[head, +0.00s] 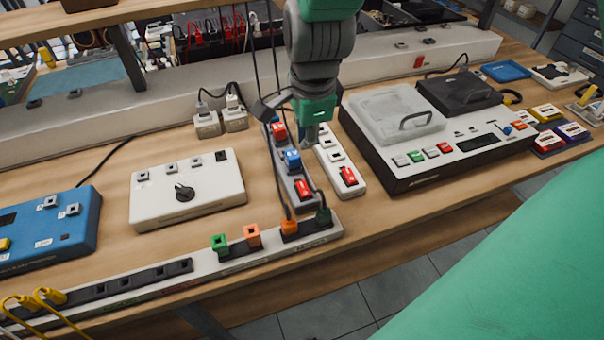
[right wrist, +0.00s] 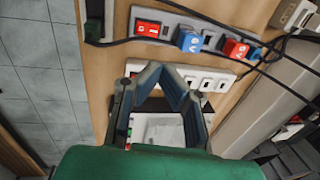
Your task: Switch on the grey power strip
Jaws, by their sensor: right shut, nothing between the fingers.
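The grey power strip (head: 283,172) lies on the bench with red and blue plugs in it. Its red switch (head: 303,188) is at the near end. In the right wrist view the strip (right wrist: 174,36) runs across the top, its red rocker switch (right wrist: 148,29) at the left end; I cannot tell its on or off position. My right gripper (head: 311,138) is shut and empty, pointing down above the strips, apart from the red switch. In the right wrist view its fingertips (right wrist: 162,70) meet below the grey strip, by the white strip. My left gripper is not in view.
A white power strip (head: 335,152) with its own red switch (head: 348,176) lies close to the right of the grey one. A long strip (head: 200,267) runs along the front edge. A white dial box (head: 215,200) stands left, a black-and-white device (head: 400,165) right. Cables hang near the gripper.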

